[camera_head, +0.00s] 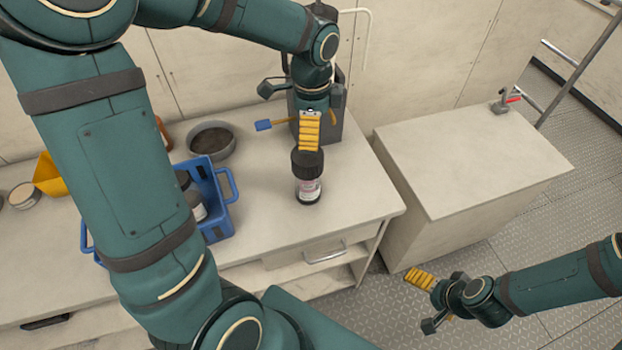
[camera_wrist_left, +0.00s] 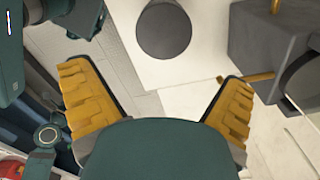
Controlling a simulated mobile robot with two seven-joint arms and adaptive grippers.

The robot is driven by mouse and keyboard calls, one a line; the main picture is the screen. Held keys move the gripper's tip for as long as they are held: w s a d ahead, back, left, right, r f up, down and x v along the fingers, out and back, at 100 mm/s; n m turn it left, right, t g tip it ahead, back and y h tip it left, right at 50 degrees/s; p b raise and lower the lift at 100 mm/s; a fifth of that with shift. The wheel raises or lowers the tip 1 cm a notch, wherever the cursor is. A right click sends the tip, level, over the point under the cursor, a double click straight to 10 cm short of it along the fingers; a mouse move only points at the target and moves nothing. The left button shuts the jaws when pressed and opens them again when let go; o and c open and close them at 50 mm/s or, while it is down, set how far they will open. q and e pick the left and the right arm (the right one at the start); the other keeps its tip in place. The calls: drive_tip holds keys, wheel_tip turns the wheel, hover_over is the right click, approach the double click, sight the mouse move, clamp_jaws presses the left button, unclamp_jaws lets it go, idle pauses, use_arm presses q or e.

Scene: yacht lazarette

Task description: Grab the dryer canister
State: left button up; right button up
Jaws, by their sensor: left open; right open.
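A small bottle-like canister (camera_head: 308,189) with a wide black lid and a pale, pinkish label stands upright on the white counter. I take it to be the dryer canister. My left gripper (camera_head: 309,132) is open just above and behind its lid in the head view, hiding part of the lid. In the left wrist view the round dark lid (camera_wrist_left: 164,30) lies ahead of the open left gripper (camera_wrist_left: 158,76), beyond the fingertips; nothing is between the fingers. My right gripper (camera_head: 421,279) is open and empty, over the metal floor at the lower right.
A blue crate (camera_head: 228,186) with dark containers stands left of the canister. Behind are a grey bowl (camera_head: 212,141) and a dark grey box (camera_head: 329,126), beside the left gripper. A white cabinet (camera_head: 470,165) stands to the right. The counter right of the canister is clear.

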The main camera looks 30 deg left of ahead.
sight(309, 154)
use_arm(q)
wheel_tip(309, 154, down, 5)
drive_tip(key=shift+r, duration=0.15)
drive_tip(key=shift+a+f+b, duration=0.2)
drive_tip(key=shift+f+b, duration=0.1)
drive_tip(key=shift+f, duration=1.05)
drive_tip(key=shift+a+f+b, duration=0.2)
drive_tip(key=shift+f+b, duration=0.1)
drive_tip(key=shift+f, duration=1.05)
drive_tip(key=c, duration=1.1)
drive_tip(key=shift+c, duration=0.2)
